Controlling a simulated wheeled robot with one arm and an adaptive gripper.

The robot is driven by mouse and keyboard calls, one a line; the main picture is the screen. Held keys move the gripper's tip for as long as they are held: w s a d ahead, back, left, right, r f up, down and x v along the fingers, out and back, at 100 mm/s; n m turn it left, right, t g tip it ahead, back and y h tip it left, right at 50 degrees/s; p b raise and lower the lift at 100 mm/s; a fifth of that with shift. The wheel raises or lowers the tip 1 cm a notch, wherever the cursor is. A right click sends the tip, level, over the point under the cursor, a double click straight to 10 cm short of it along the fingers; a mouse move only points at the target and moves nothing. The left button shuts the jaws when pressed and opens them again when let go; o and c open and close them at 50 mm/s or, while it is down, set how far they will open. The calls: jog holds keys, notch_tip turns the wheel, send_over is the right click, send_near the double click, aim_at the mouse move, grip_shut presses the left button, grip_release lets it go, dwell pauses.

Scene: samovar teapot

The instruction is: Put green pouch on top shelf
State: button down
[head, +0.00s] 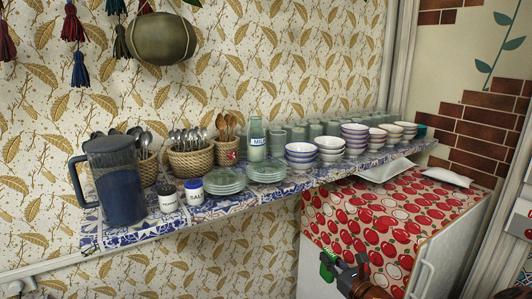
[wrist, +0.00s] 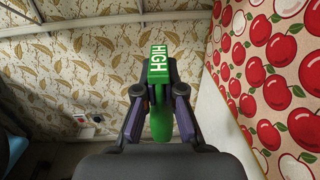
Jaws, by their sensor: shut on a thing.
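The green pouch (wrist: 160,75) carries a white "HIGH" label in the wrist view. My gripper (wrist: 160,100) is shut on it, with one dark finger on each side. In the head view my gripper (head: 340,270) is at the bottom, in front of the apple-patterned cabinet and below the shelf. A small green part of the pouch (head: 326,265) shows there; the rest is cut off or hidden. The blue-and-white tiled shelf (head: 230,204) runs along the wall above.
The shelf holds a dark blue jug (head: 117,185), cutlery baskets (head: 190,160), plates (head: 225,181), a milk bottle (head: 257,140), bowls (head: 301,156) and cups. Its front strip has some bare tile. The red apple-patterned cabinet (head: 390,225) stands under its right part, with white corner pieces (head: 447,177) on top.

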jog(key=r, duration=0.3)
jog(key=w+r+m+h, duration=0.1)
jog(key=r, duration=0.3)
jog(key=w+r+t+h, duration=0.1)
jog(key=r, duration=0.2)
jog(key=shift+a+r+m, duration=0.1)
jog(key=shift+r+m, duration=0.05)
jog(key=shift+m, duration=0.15)
jog(key=shift+r+h, duration=0.5)
jog(key=shift+r, duration=0.3)
